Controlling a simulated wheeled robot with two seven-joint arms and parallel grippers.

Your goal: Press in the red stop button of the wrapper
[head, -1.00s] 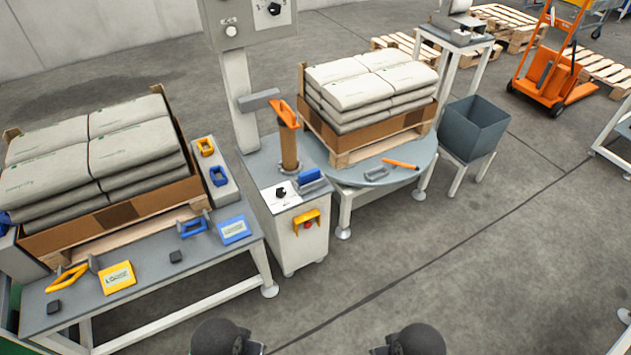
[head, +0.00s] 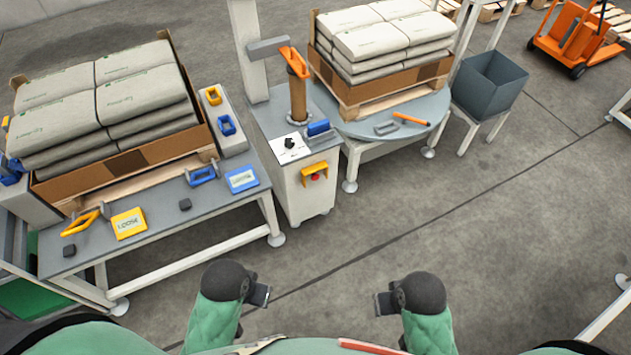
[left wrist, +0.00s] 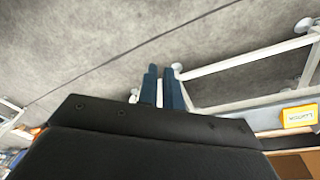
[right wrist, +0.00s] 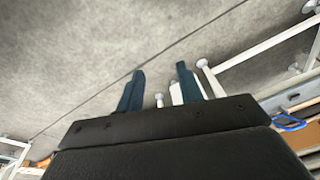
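The red stop button (head: 316,177) sits on the front of the wrapper's grey cabinet (head: 307,195), under a yellow guard (head: 315,168) that hides its upper part. My left gripper (head: 262,296) is in front of my body at the bottom of the head view, well short of the cabinet.
A bench (head: 160,250) with sacks, yellow and blue handles and label blocks stands left. On the cabinet top are a black knob (head: 290,143) and a brown column (head: 298,97). A turntable (head: 410,118) with stacked sacks stands behind right. The floor ahead is clear.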

